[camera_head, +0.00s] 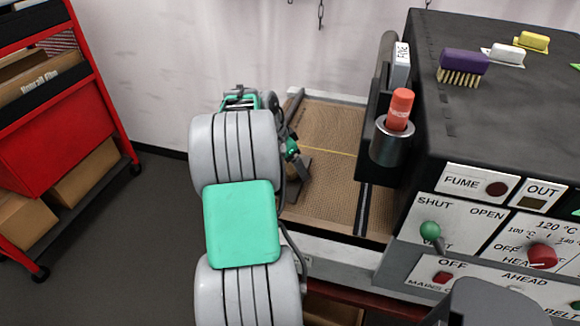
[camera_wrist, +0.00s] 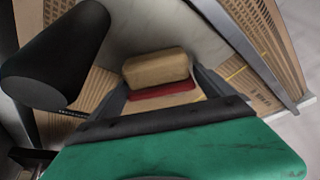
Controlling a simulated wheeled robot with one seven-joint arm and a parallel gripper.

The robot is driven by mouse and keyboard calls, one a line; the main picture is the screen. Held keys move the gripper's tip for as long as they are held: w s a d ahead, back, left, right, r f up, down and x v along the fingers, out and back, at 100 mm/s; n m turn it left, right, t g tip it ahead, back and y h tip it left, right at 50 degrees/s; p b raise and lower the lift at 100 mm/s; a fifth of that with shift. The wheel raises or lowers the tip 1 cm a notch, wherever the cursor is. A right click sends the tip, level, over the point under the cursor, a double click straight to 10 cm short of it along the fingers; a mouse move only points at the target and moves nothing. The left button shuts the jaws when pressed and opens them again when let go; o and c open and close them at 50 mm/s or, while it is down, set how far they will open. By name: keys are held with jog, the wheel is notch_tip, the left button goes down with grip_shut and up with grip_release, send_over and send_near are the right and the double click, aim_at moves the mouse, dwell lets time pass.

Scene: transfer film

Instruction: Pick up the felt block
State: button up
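A small block with a tan upper part and a red layer along its lower edge, which looks like the felt block (camera_wrist: 157,68), shows in the wrist view. It lies ahead of my gripper (camera_wrist: 161,86), between the lines of its two dark fingers. The fingers are apart, with one on each side of the block; I cannot tell whether either touches it. In the head view my arm hides the block and most of my gripper, which is at the left side of the mesh belt.
The brown mesh belt (camera_head: 330,135) runs beside a dark machine (camera_head: 480,110). An orange-red stick stands in a metal cup (camera_head: 390,145) on its side. A purple brush (camera_head: 462,62), a white block (camera_head: 505,53) and a yellow block (camera_head: 533,41) sit on top. A red shelf (camera_head: 60,130) stands left.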

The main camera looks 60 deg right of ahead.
jog(key=c, duration=1.3)
notch_tip(320, 180, up, 10)
jog(key=shift+r, duration=0.1)
